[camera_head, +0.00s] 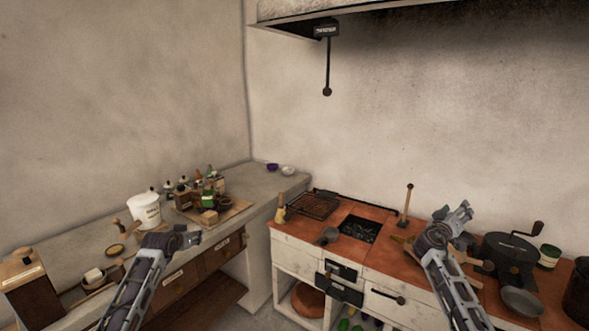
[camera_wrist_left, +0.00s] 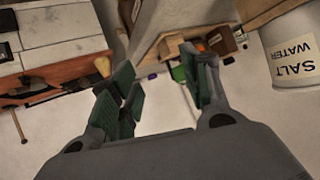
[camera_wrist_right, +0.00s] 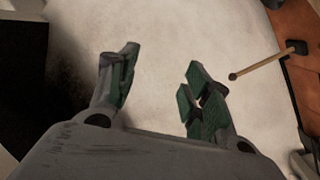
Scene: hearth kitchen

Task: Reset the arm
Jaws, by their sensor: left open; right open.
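My left gripper (camera_head: 190,238) is raised in front of the left counter in the head view. In the left wrist view its two green-padded fingers (camera_wrist_left: 160,92) stand apart with nothing between them. My right gripper (camera_head: 458,213) is raised in front of the orange-topped stove counter. In the right wrist view its fingers (camera_wrist_right: 158,88) are apart and empty, with the pale wall behind them. Neither gripper touches anything that I can see.
The left grey counter (camera_head: 75,240) holds a white salt water bucket (camera_head: 144,210) and a wooden tray with bottles. The orange stove top (camera_head: 385,257) holds a grill rack (camera_head: 313,205), a dark grinder with a crank (camera_head: 510,255) and a grey pan (camera_head: 522,302). A hood overhangs above.

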